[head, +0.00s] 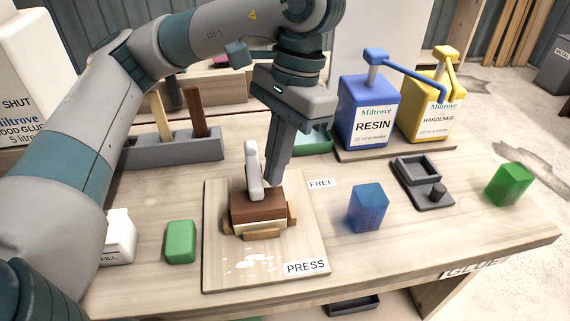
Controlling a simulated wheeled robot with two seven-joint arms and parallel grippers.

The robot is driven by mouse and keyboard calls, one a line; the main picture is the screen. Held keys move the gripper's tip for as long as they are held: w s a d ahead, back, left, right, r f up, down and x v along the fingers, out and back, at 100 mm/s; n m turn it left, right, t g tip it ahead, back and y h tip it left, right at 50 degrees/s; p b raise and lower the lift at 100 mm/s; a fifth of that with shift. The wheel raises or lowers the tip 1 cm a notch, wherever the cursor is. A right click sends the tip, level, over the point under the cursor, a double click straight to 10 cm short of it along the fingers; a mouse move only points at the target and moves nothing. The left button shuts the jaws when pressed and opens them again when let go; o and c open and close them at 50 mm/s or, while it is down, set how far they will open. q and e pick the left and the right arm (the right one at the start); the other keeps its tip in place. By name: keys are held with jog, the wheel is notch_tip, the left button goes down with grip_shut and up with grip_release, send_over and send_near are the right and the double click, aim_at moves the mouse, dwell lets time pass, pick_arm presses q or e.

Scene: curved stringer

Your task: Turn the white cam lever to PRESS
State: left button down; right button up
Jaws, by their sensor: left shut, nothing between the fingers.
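The white cam lever (254,170) stands roughly upright on top of a dark brown block (258,207), which sits over paler wood pieces on a light wooden board (222,270). The FREE label (320,183) is at the board's back right edge, and the PRESS label (306,267) is at its front right. My left gripper (277,182) points down just right of the lever, with its fingers together and nothing between them. I cannot tell whether it touches the lever. My right gripper is not in view.
A blue block (368,208) stands right of the board and a green block (181,242) left of it. Blue RESIN (365,112) and yellow HARDENER (424,112) pump bottles stand behind. A dark tray (415,172) and another green block (509,184) lie right. White spots mark the board's front.

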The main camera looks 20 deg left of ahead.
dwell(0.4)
